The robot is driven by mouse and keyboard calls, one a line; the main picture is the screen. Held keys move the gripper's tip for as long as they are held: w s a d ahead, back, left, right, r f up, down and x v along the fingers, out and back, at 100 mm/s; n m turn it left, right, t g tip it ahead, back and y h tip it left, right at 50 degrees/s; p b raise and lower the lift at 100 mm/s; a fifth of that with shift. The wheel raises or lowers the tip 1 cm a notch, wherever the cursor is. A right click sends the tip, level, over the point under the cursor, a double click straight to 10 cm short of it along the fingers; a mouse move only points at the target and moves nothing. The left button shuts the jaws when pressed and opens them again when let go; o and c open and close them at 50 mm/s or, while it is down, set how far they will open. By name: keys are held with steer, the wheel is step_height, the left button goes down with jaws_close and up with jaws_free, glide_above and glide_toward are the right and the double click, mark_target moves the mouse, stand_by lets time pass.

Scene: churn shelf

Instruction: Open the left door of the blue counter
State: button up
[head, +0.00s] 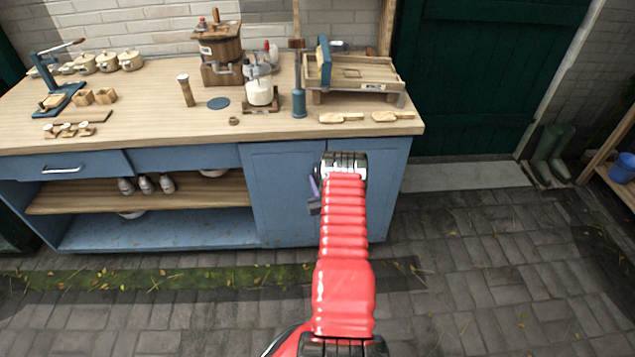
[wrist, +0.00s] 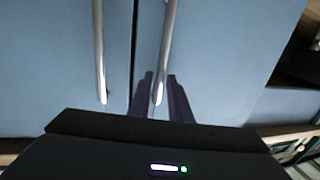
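The blue counter (head: 200,237) stands against the wall, with two closed doors at its right end. The left door (head: 275,205) shows beside my red arm; the right door (head: 390,190) is partly behind it. The wrist view seems turned over, with the left door (wrist: 225,60) on the right side and the right door (wrist: 50,60) on the left. Each has a long metal bar handle by the seam. My gripper (wrist: 160,75) is open, its dark fingers on either side of the left door's handle (wrist: 168,35). I cannot tell whether they touch it.
Open shelves (head: 150,195) and a drawer (head: 70,166) lie left of the doors. The wooden top (head: 150,125) carries jars, a press and other tools. The paved floor (head: 480,260) in front is clear. Boots (head: 550,150) stand at the right.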

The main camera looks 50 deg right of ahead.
jaws_close()
steer(key=shift+d, duration=0.1)
steer(key=shift+s, duration=0.1)
stand_by(0.3)
